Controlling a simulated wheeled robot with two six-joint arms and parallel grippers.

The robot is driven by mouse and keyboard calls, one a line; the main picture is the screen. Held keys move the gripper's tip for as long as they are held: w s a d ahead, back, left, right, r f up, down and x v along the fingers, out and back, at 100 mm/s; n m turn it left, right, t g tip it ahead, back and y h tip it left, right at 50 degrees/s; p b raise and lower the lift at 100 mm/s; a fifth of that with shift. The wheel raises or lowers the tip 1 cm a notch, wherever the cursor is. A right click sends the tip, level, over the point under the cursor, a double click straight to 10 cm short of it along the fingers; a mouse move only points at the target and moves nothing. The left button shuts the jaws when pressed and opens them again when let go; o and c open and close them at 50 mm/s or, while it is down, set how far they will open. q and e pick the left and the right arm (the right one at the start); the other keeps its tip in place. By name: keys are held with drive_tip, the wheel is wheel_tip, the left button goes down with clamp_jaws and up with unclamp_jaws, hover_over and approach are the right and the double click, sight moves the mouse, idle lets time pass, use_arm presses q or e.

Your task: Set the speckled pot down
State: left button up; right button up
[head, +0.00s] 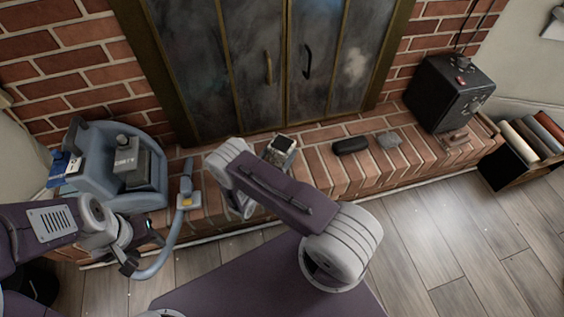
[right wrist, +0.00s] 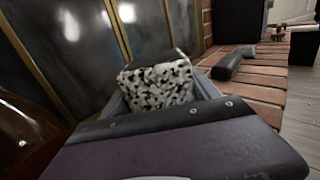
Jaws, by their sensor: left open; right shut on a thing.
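The speckled pot (right wrist: 158,85), black and white with a dark top, sits between the fingers of my right gripper (right wrist: 160,100) in the right wrist view. The gripper is shut on it. In the head view the pot (head: 281,148) shows just beyond my right arm, over the brick hearth (head: 330,178) in front of the fireplace doors. I cannot tell whether the pot's base touches the bricks. My left gripper (head: 140,252) is open and empty at the lower left, near a blue-grey hose.
A black rounded case (head: 350,145) and a grey stone-like piece (head: 388,139) lie right of the pot. A black box (head: 448,92) stands further right. A blue-grey machine (head: 90,175) with a hose (head: 178,222) occupies the left. Bare bricks lie between pot and case.

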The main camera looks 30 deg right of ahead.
wheel_tip(320, 180, down, 4)
drive_tip(key=b, duration=0.3)
drive_tip(key=shift+f, duration=0.1)
drive_tip(key=shift+r, duration=0.2)
drive_tip(key=o, duration=1.5)
drive_tip(key=shift+f, duration=0.1)
